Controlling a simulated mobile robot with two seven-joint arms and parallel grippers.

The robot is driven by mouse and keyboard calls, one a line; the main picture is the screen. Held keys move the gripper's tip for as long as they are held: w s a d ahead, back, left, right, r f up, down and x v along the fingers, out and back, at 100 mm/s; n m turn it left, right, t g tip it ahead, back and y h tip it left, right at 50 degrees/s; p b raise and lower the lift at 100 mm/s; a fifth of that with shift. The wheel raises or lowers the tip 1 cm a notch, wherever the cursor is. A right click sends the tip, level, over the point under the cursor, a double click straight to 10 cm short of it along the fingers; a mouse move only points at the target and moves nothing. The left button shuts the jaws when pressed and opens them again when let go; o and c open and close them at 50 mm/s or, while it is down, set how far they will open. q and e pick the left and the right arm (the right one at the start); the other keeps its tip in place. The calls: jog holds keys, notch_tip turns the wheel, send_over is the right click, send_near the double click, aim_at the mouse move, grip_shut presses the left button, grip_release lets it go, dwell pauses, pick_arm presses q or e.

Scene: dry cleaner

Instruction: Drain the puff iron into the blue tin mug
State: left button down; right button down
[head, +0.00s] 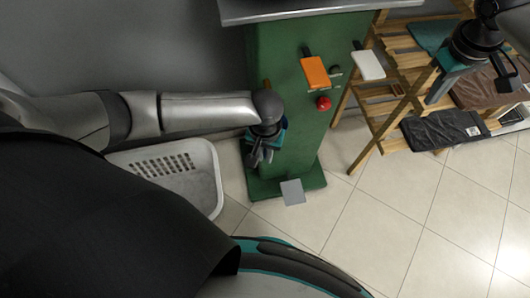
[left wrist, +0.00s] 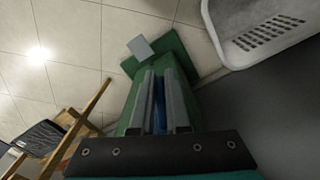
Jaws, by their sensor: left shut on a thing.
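The puff iron's green stand (head: 285,85) rises in the middle of the head view. It carries an orange paddle (head: 315,72), a white paddle (head: 368,65) and a red knob (head: 323,103). A grey pedal (head: 292,192) lies at its foot and shows in the left wrist view (left wrist: 140,47). My left gripper (head: 260,156) is low beside the stand's left side. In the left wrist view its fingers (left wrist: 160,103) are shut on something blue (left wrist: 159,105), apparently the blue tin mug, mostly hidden. My right gripper (head: 476,85) is by the rack, its fingers apparently apart and empty.
A white basket (head: 205,160) stands on the floor left of the stand, close to my left arm. A wooden rack (head: 375,125) with folded dark clothes (head: 445,130) stands at the right. The tiled floor (head: 370,220) in front is clear.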

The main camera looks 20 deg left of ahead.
aim_at(316, 71)
jog(key=s+a+r+n+y, duration=0.1)
jog(key=a+r+n, duration=0.1)
jog(key=a, duration=0.6)
jog(key=s+a+r+n+y, duration=0.1)
jog(key=a+r+n, duration=0.1)
jog(key=a+r, duration=0.2)
jog(key=s+a+r+n+y, duration=0.1)
jog(key=s+a+r, duration=0.1)
jog(key=a, duration=0.9)
jog(key=shift+a+r+n+y, duration=0.3)
jog(key=shift+r+n+y, duration=0.1)
jog(key=shift+r, duration=0.4)
jog(key=shift+a, duration=0.2)
jog(key=shift+f, duration=0.35)
jog(key=shift+s+d+x, duration=0.1)
jog(key=shift+d+x, duration=0.05)
jog(key=shift+x, duration=0.6)
jog(key=shift+s+d+x, duration=0.1)
jog(key=shift+d+x, duration=0.05)
jog(key=shift+x, duration=0.6)
jog(key=shift+s+d+x, duration=0.1)
jog(key=shift+d+x, duration=0.05)
jog(key=shift+x, duration=0.65)
jog(key=shift+f, duration=0.2)
jog(key=shift+d+f, duration=0.1)
jog(key=shift+f, duration=1.75)
